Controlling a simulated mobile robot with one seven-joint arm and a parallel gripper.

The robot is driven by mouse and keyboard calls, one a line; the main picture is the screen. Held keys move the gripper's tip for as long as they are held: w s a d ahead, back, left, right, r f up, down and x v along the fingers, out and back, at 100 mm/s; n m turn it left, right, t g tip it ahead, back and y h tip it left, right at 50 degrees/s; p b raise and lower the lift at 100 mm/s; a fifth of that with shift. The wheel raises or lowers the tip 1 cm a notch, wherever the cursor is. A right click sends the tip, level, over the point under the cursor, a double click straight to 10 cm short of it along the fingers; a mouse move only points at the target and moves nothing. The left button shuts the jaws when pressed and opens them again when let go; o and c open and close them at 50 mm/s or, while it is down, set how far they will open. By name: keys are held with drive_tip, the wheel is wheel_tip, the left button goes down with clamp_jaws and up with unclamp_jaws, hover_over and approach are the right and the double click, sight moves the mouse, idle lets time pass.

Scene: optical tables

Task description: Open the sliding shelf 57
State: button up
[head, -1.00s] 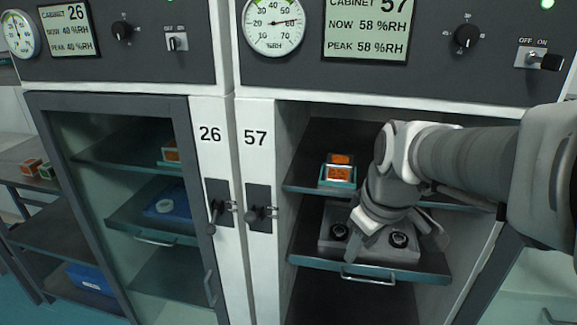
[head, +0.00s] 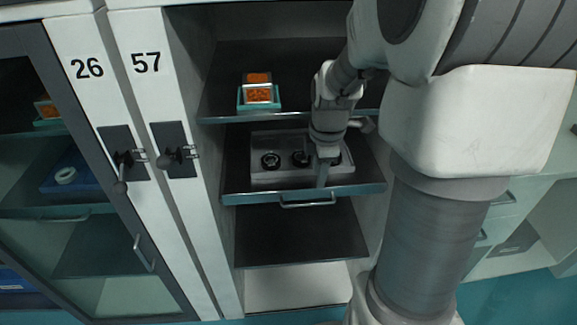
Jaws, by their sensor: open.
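Cabinet 57 (head: 147,62) stands open in the head view. Its sliding shelf (head: 236,198) is the middle one, with a teal front edge and a metal bar handle (head: 308,204). A grey tray (head: 262,178) with round black items (head: 271,160) sits on this shelf. My gripper (head: 323,178) points down at the right part of the tray, just behind the shelf's front edge and above the handle's right end. It is open, though the arm partly hides its fingers. I cannot tell whether it touches anything.
An upper shelf (head: 212,115) holds a teal-and-orange box (head: 258,92). A lower shelf (head: 300,235) is bare. Cabinet 26 (head: 30,140) has its glass door shut at the left. Latches (head: 175,160) are on the post between them. Floor shows at the lower right.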

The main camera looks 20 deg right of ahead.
drive_tip(key=b, duration=0.3)
approach(315, 197)
wheel_tip(315, 197, down, 6)
drive_tip(key=s+a, duration=0.1)
drive_tip(key=a, duration=0.1)
drive_tip(key=shift+s+d+r, duration=0.2)
drive_tip(key=shift+s, duration=0.05)
clamp_jaws()
idle(0.8)
